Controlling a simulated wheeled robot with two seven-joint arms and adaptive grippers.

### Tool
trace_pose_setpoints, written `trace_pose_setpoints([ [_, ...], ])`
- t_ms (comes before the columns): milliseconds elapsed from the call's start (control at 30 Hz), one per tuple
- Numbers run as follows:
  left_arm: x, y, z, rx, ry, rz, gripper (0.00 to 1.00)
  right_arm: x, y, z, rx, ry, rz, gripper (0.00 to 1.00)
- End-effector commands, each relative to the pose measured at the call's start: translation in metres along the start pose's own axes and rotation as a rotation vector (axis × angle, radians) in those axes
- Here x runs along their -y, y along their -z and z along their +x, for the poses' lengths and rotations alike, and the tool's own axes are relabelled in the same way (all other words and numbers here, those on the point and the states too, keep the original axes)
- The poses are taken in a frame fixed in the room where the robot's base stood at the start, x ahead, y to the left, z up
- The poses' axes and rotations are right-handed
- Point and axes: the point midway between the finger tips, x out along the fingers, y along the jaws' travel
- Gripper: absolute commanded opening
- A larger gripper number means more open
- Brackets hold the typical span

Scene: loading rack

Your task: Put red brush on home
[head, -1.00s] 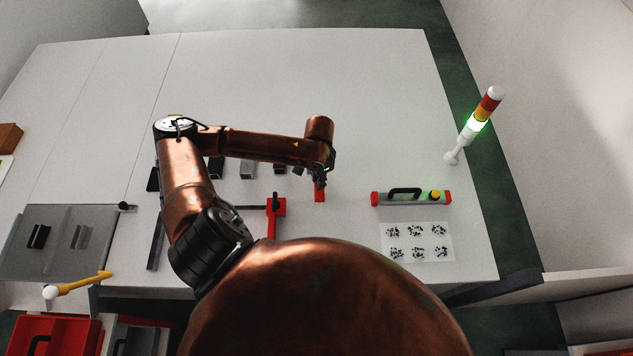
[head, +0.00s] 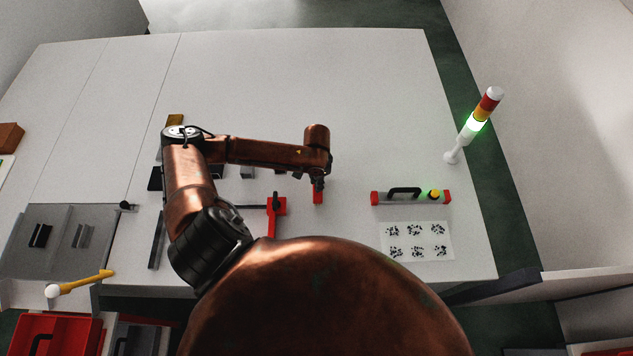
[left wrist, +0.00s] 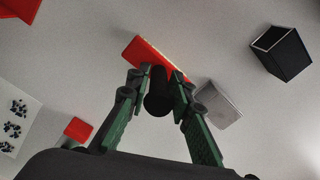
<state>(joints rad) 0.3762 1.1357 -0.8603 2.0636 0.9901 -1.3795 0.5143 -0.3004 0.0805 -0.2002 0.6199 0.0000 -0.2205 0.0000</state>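The red brush (head: 317,197) stands on the white table right of centre in the head view. In the left wrist view its red body (left wrist: 148,52) lies slantwise behind a black round handle (left wrist: 158,98). My left gripper (head: 318,184) is directly over it. In the left wrist view the two green fingers of the left gripper (left wrist: 160,84) flank the black handle and appear to touch it on both sides. Whether the brush is clear of the table is hard to tell. My right gripper is out of view. No place marked as home can be made out.
A red clamp-like tool (head: 277,205) lies left of the brush. A level with red ends (head: 420,198) and a dotted sheet (head: 417,242) are to the right. A signal lamp (head: 474,124) stands at the right edge. The table's far middle is clear.

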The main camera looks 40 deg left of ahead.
Motion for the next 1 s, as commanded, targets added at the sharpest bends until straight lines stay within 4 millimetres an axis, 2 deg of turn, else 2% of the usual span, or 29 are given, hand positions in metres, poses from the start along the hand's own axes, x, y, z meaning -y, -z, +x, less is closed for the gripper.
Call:
trace_pose_setpoints([
  [200,0.0,0.0,0.0,0.0,0.0,0.0,0.36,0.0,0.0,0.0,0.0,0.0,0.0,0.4],
  [567,0.001,0.001,-0.006,-0.001,0.001,0.001,0.36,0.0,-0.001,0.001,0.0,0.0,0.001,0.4],
  [667,0.001,0.001,-0.019,-0.004,0.001,0.001,0.36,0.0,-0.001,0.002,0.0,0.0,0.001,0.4],
  [1000,0.001,0.001,-0.088,-0.003,0.002,0.001,0.36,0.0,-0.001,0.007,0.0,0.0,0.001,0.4],
])
